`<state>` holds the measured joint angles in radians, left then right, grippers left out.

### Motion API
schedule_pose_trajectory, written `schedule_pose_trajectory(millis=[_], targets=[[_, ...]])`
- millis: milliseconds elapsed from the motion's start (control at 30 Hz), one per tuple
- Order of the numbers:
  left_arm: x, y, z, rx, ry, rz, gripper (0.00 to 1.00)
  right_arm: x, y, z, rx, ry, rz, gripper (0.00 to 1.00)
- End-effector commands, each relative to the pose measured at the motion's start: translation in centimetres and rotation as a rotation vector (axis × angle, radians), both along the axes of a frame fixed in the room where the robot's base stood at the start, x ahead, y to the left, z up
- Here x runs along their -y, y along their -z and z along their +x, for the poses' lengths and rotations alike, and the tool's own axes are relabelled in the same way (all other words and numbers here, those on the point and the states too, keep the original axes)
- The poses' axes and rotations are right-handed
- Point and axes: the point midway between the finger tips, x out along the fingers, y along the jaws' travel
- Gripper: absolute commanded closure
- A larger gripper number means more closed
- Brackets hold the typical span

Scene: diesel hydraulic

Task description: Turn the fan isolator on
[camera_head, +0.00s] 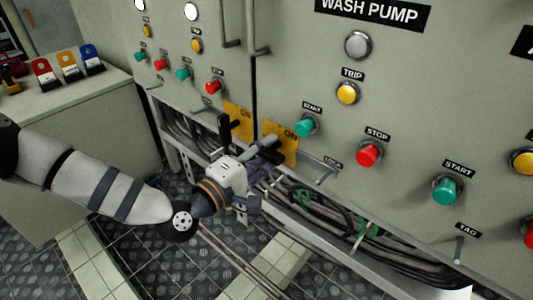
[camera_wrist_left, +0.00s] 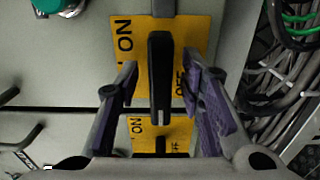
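Two isolators with yellow ON/OFF plates sit low on the cabinet, one on each side of a door seam: the left plate (camera_head: 238,121) and the right plate (camera_head: 281,146). No fan label is readable. My left gripper (camera_head: 262,150) is in front of the right plate and hides its handle in the head view. In the left wrist view, a black handle (camera_wrist_left: 160,75) stands between my open fingers (camera_wrist_left: 163,95), with gaps on both sides. Behind it is the nearer yellow plate (camera_wrist_left: 190,32); the other plate (camera_wrist_left: 180,130) is below. My right gripper is not in view.
A green START button (camera_head: 306,125) and a red STOP button (camera_head: 369,154) stick out close to the right plate. Cable bundles (camera_head: 330,205) run in a tray below. A grey cabinet (camera_head: 70,140) bearing padlocks stands at left.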

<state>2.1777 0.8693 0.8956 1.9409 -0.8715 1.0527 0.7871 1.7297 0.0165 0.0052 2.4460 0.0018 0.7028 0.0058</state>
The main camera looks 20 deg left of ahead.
Motion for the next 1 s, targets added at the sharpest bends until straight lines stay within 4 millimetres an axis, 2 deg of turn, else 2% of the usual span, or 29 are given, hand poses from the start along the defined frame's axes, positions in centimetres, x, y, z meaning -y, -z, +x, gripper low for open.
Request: schedule_pose_trajectory(millis=[67, 100, 233, 667, 1000], targets=[[0.0, 0.0, 0.0, 0.0, 0.0, 0.0, 0.65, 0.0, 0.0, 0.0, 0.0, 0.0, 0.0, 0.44], [0.0, 0.0, 0.0, 0.0, 0.0, 0.0, 0.7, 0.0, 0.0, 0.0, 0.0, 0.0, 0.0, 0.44], [0.0, 0.0, 0.0, -0.001, 0.0, 0.0, 0.99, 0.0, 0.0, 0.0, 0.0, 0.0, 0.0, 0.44], [0.0, -0.2, 0.0, 0.019, 0.001, 0.049, 1.0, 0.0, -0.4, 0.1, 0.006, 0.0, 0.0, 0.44], [0.1, -0.4, -0.1, 0.107, 0.002, 0.289, 1.0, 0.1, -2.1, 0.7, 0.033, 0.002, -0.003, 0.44]])
